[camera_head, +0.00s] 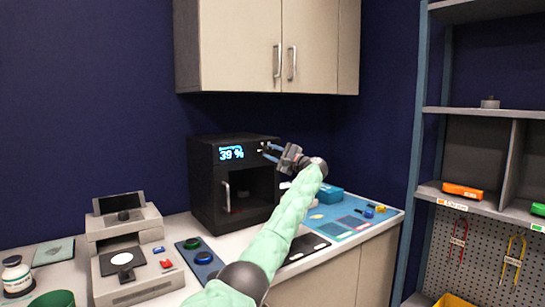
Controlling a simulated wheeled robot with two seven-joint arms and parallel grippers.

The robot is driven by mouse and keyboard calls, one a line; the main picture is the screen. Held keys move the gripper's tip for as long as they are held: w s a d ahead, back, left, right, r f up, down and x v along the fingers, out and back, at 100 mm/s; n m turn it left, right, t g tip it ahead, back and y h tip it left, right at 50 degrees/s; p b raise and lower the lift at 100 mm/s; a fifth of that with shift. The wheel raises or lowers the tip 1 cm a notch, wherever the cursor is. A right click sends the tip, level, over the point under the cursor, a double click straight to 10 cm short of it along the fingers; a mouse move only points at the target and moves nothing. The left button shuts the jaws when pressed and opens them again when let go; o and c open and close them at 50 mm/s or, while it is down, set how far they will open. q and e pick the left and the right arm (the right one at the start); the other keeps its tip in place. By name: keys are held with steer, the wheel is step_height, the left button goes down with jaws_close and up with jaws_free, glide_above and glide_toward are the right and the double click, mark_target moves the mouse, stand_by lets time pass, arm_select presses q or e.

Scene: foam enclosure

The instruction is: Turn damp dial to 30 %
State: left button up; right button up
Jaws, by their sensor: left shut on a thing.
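The black box-shaped device (203,185) stands on the counter against the wall. Its lit display (231,153) reads 39 %. The damp dial is a small knob (263,146) at the upper right of the device's front, partly covered by my gripper. My left gripper (268,152) is shut on the dial, with its fingers pointing left toward the device's front. My green-sleeved left arm reaches up from the bottom of the view. My right gripper is not in view.
The device's lower front has an open-looking chamber with a handle (226,197). A grey instrument (150,273) and a pad with green and blue buttons (205,257) stand to the left. A blue mat (385,217) lies right of my arm. Wall cabinets (235,45) hang above.

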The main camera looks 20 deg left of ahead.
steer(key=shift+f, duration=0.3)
arm_select(q)
steer(key=o, duration=1)
steer(key=shift+c, duration=0.2)
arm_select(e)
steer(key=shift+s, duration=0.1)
arm_select(q)
steer(key=shift+d, duration=0.15)
steer(key=shift+s+d+f, duration=0.1)
steer(key=shift+d+f, duration=0.05)
steer(key=shift+d, duration=0.15)
steer(key=b+v, duration=0.1)
steer(key=v, duration=0.5)
steer(key=shift+d, duration=0.4)
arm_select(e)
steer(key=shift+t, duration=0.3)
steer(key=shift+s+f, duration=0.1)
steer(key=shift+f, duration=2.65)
arm_select(q)
steer(key=shift+s+f, duration=0.1)
steer(key=shift+s, duration=0.05)
